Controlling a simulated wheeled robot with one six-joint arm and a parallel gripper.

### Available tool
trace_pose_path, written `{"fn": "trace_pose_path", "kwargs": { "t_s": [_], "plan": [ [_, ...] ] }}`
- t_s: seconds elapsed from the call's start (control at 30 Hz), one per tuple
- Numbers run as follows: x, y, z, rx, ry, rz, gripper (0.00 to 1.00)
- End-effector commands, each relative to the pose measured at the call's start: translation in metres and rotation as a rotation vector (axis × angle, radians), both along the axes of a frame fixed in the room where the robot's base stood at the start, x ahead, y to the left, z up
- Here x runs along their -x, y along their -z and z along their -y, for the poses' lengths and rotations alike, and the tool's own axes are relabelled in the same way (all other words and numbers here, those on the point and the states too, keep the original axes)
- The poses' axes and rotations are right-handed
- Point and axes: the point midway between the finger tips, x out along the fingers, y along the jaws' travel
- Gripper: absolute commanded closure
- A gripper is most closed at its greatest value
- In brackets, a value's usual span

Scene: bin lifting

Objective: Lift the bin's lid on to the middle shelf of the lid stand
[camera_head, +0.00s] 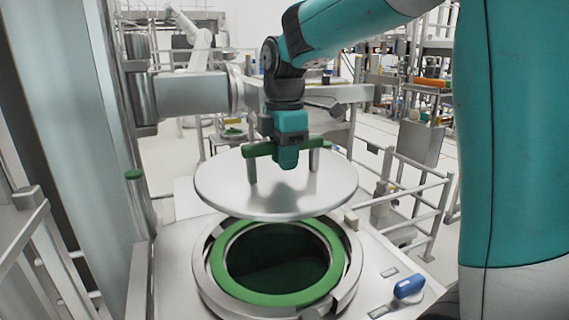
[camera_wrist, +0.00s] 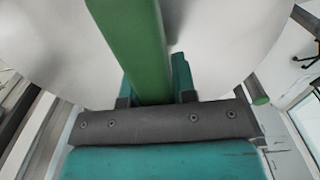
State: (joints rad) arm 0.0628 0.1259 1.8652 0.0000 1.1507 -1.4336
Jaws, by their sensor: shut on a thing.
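The bin's lid (camera_head: 230,192) is a round silver disc with a green bar handle (camera_head: 262,149) on two posts. My gripper (camera_head: 287,158) is shut on the middle of the handle, and the lid hangs above and a little behind the open bin (camera_head: 213,283). The bin's green ring and dark inside show below the lid. In the wrist view the green handle (camera_wrist: 135,45) runs between my gripper's fingers (camera_wrist: 158,85), with the pale lid (camera_wrist: 60,50) behind it. I cannot make out the lid stand's middle shelf for certain.
A blue-handled part (camera_head: 409,287) sits on the bench top to the right of the bin. Metal rails (camera_head: 415,205) stand behind on the right. A tall metal panel (camera_head: 75,130) and a green-capped post (camera_head: 134,175) stand at the left. Racks and machines fill the back.

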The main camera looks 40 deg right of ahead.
Motion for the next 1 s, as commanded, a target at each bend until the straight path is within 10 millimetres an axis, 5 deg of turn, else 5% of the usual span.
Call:
{"fn": "trace_pose_path", "kwargs": {
  "t_s": [1.0],
  "plan": [
    [-0.001, -0.037, 0.000, 0.000, 0.000, 0.007, 1.00]
  ]
}}
